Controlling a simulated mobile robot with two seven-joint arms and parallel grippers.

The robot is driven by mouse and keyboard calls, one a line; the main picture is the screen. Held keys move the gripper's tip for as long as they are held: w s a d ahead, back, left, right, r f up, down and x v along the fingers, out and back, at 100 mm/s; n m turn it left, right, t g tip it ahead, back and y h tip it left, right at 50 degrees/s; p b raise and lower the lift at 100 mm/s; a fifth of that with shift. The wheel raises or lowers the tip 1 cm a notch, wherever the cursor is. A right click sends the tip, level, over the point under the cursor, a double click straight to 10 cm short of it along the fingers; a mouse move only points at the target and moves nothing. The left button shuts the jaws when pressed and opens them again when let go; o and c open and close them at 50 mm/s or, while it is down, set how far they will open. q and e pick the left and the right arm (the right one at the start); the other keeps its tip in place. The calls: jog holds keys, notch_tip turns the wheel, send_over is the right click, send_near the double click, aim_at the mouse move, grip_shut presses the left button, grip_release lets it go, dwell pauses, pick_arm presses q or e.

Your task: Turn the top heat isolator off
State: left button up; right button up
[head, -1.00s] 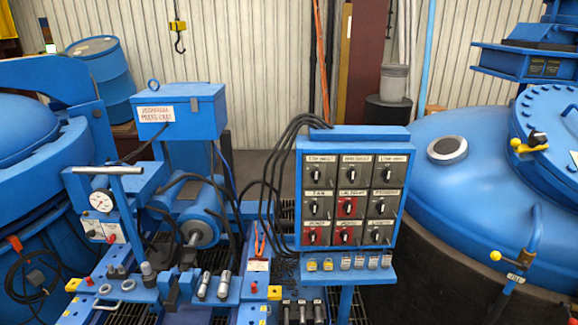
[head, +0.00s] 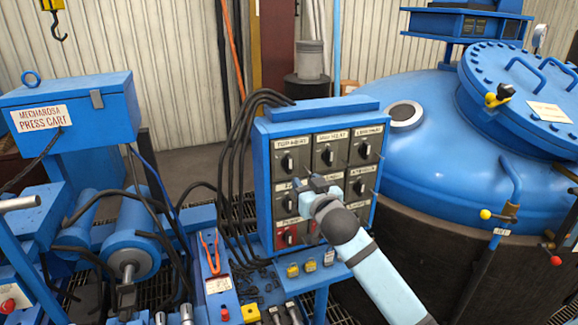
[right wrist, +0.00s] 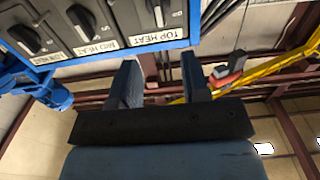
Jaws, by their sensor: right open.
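The blue control panel (head: 262,185) carries rows of black rotary isolators. The top heat isolator (head: 288,162) is at its upper left, under a TOP HEAT label, its handle roughly upright. It also shows at the top edge in the right wrist view (right wrist: 157,8), partly cut off. My right gripper (head: 308,184) is in front of the panel, just below and right of this isolator; I cannot tell the exact gap. In the right wrist view its fingers (right wrist: 160,75) are apart with nothing between them. My left gripper is out of view.
The mid heat isolator (head: 327,155) and low heat isolator (head: 364,150) are to the right of the top one. My right arm hides parts of the lower rows. Black cables (head: 235,150) run along the panel's left side. A blue furnace vessel (head: 440,150) stands at right.

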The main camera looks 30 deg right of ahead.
aim_at(290, 163)
jog(key=p+x, duration=0.1)
jog(key=x, duration=1)
jog(key=shift+w+d, duration=0.1)
jog(key=shift+w, duration=0.25)
grip_shut()
